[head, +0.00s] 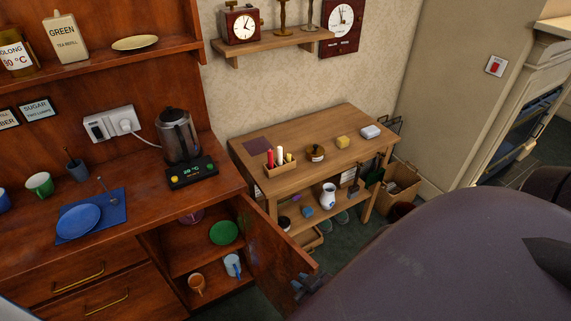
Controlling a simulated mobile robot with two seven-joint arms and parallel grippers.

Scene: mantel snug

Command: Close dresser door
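The dresser (150,262) is dark reddish wood and fills the left of the head view. Its door (272,245) stands wide open, swung out to the right of the lower cupboard. Inside the cupboard are a green bowl (224,232), a dark red dish (192,216), an orange mug (197,285) and a pale blue mug (233,265). My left gripper is not in view.
A wooden side table (325,148) with candles, small jars and blocks stands right of the door. A kettle (179,135) and a blue plate (79,221) are on the dresser top. Two drawers with brass handles are left of the cupboard. My arm hides the lower right floor.

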